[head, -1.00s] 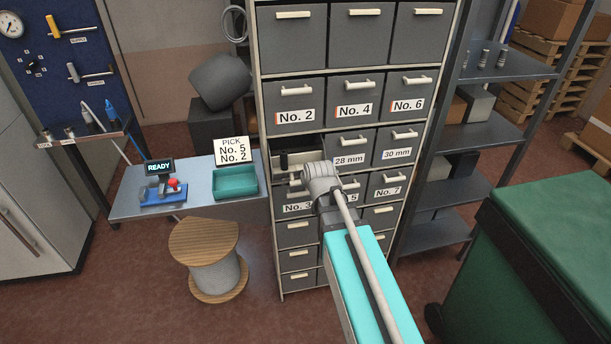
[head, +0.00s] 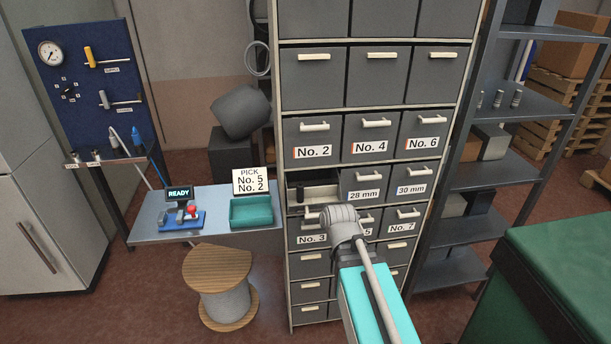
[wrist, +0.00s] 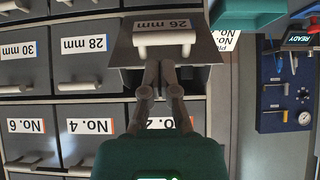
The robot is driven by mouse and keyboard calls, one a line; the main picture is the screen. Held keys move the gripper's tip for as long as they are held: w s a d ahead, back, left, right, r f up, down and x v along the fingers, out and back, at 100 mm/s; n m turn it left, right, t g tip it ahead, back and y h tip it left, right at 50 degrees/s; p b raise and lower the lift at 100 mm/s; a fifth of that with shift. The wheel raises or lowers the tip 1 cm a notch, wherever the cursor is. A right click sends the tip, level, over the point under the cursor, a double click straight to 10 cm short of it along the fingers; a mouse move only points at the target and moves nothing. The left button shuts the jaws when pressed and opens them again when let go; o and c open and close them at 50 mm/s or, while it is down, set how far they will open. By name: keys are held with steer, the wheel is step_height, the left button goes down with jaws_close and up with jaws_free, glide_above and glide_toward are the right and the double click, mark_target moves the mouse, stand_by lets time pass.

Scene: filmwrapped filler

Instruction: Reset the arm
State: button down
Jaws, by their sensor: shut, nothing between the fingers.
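My arm reaches from the lower right to the drawer cabinet (head: 287,270) in the head view. Its joint covers part of the No. 3 and No. 5 drawer row, and the gripper fingers cannot be made out there. In the wrist view, which is upside down, my gripper (wrist: 161,68) has its two slim fingers together and empty. The tips lie near the handle of the 26 mm drawer (wrist: 187,24); I cannot tell whether they touch. That drawer stands pulled out, and its pale inside (head: 322,192) shows in the head view.
A bench at left bears a teal tray (head: 251,212), a sign reading "PICK No. 5 No. 2" (head: 251,181) and a READY display (head: 179,193). A cable spool (head: 218,270) stands in front.

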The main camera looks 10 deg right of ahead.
steer(key=s+f+g, duration=0.3)
steer(key=s+g, duration=0.1)
steer(key=s, duration=0.3)
steer(key=s+f+g+b, duration=0.1)
steer(key=s+f+g, duration=0.3)
steer(key=s, duration=0.3)
steer(key=shift+s+a+g, duration=0.2)
steer(key=shift+s+g, duration=0.1)
steer(key=shift+g, duration=0.3)
